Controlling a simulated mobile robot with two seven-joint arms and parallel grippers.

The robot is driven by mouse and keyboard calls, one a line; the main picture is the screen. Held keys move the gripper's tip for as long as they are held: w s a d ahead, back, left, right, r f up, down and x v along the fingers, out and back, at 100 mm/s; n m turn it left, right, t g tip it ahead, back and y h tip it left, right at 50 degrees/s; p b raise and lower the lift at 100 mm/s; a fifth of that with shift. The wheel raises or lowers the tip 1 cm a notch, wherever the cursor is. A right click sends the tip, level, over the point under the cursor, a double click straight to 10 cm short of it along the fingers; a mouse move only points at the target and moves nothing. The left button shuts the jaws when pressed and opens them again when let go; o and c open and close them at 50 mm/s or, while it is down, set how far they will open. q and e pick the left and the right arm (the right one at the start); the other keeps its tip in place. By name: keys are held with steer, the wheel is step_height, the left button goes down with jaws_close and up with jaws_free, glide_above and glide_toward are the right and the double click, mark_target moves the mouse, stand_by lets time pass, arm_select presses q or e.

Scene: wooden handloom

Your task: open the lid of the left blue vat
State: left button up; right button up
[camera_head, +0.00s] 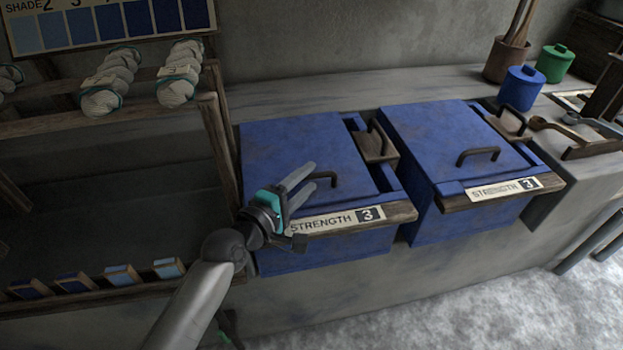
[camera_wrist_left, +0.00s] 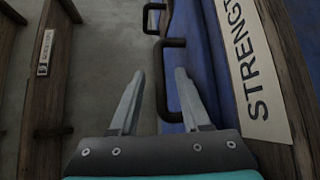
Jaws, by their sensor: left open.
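The left blue vat (camera_head: 275,262) has a flat blue lid (camera_head: 290,150) lying closed on it, with a dark bar handle (camera_head: 322,178) near its front edge. My left gripper (camera_head: 306,178) is open over the front of this lid, close to the handle. In the left wrist view, the dark handle (camera_wrist_left: 162,80) shows between and just beyond the open fingers (camera_wrist_left: 160,75); the fingers are not closed on it. A "STRENGTH 3" label (camera_head: 335,219) is on the vat's wooden front rail, partly covered by my gripper. My right gripper is not in view.
A second blue vat (camera_head: 460,215) with its own closed lid stands to the right. A wooden rack (camera_head: 215,130) with yarn skeins (camera_head: 180,75) stands close on the left. Small blue (camera_head: 521,88) and green (camera_head: 555,62) pots stand at the back right.

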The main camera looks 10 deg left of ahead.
arm_select(q)
steer(key=shift+b+x, duration=0.3)
steer(key=shift+x, duration=0.8)
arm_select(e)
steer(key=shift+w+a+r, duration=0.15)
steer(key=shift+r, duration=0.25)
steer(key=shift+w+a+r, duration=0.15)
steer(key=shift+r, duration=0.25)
arm_select(q)
steer(key=shift+c, duration=0.3)
jaws_close()
